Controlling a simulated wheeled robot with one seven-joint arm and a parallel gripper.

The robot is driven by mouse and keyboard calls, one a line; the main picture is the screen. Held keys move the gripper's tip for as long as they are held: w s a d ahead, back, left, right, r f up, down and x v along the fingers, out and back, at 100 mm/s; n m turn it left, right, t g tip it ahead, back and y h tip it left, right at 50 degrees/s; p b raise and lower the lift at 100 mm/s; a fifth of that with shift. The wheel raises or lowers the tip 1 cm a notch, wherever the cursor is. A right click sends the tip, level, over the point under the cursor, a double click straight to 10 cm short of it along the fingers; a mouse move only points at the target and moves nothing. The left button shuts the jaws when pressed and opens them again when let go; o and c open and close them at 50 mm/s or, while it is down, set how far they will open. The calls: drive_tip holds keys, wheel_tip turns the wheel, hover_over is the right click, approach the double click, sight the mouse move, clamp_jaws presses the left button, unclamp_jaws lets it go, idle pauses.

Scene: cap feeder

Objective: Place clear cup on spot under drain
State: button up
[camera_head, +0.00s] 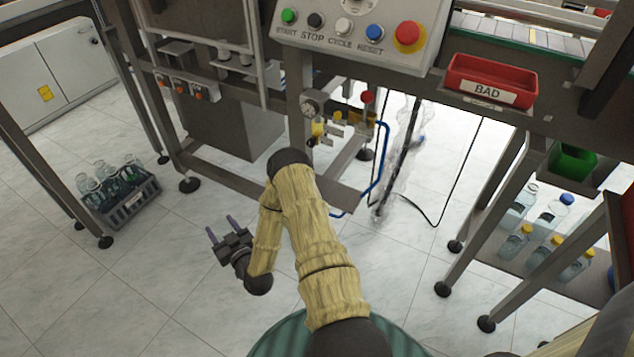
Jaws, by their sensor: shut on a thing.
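My gripper (222,229) is low over the floor at the lower middle, its two thin dark fingers pointing up and to the left. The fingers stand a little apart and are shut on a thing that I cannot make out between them. I cannot pick out the clear cup for sure. A machine with a pressure gauge (310,106), small valves with yellow parts (318,130) and a blue hose (384,160) stands beyond my arm. The drain and the spot under it cannot be told apart there, partly hidden by my arm.
A grey crate (128,211) of clear glass bottles stands on the floor at left. A red BAD bin (490,80) and a control panel (360,37) are above. Capped bottles (552,217) stand on a low shelf at right.

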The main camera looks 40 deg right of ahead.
drive_tip(key=s+d+r+m+h, duration=0.2)
drive_tip(key=s+d+r, duration=0.3)
drive_tip(key=s+d, duration=0.4)
drive_tip(key=s+d+r+m+g+h+b, duration=0.1)
drive_tip(key=s+d+r+h, duration=0.3)
drive_tip(key=s+d, duration=0.6)
drive_tip(key=d+m, duration=0.1)
drive_tip(key=d, duration=0.6)
drive_tip(key=shift+s+r+m+h, duration=0.3)
drive_tip(key=shift+r+h, duration=0.05)
drive_tip(key=shift+h, duration=0.05)
drive_tip(key=shift+d, duration=0.15)
drive_tip(key=b+x, duration=0.3)
drive_tip(key=x, duration=0.6)
drive_tip(key=b+x, duration=0.4)
drive_tip(key=x, duration=0.5)
drive_tip(key=shift+d+f, duration=0.1)
drive_tip(key=shift+f, duration=0.15)
